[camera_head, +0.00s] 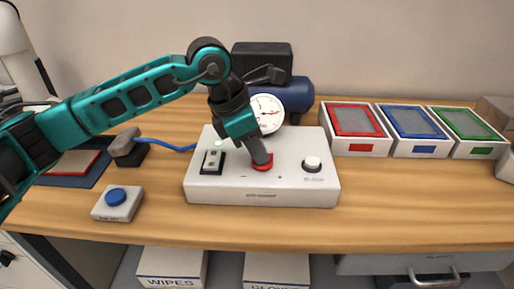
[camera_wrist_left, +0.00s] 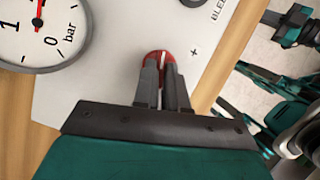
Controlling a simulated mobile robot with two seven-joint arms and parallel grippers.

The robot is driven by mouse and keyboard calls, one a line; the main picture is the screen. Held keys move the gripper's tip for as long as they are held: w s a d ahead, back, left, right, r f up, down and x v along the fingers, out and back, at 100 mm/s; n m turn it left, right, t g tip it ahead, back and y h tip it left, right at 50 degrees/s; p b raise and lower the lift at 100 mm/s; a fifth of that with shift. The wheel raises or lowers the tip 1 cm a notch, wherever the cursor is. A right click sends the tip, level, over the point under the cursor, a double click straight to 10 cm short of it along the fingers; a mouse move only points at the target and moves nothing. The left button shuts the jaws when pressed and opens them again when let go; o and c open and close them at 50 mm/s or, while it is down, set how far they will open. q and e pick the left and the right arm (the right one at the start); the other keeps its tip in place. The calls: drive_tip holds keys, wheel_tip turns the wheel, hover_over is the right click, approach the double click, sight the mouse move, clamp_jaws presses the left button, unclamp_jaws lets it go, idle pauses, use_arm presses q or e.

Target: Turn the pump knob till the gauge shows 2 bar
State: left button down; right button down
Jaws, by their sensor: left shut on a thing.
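The red pump knob (camera_head: 263,166) sits on top of the white pump box (camera_head: 310,192). My left gripper (camera_head: 262,159) reaches down to it and is shut on it. In the left wrist view, the fingers (camera_wrist_left: 164,78) close on the red knob (camera_wrist_left: 150,56), which has a white line; a plus mark is printed nearby. The round white gauge (camera_head: 266,112) stands behind the box, partly hidden by my gripper. Only part of the gauge (camera_wrist_left: 20,45) shows in the left wrist view, with 0, 1 and "bar" visible; I cannot read the needle's value. My right gripper is not in view.
The box also carries a rocker switch (camera_head: 212,162) and a white bleed button (camera_head: 311,163). A blue tank (camera_head: 299,94) stands behind. A blue button box (camera_head: 118,203) is at left. Red (camera_head: 355,146), blue (camera_head: 414,148) and green (camera_head: 473,149) trays stand at right.

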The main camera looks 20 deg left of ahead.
use_arm(q)
drive_tip(key=c, duration=1.2)
unclamp_jaws()
drive_tip(key=v, duration=1.3)
drive_tip(key=shift+f+p, duration=0.1)
drive_tip(key=shift+p, duration=0.25)
drive_tip(key=shift+s, duration=0.1)
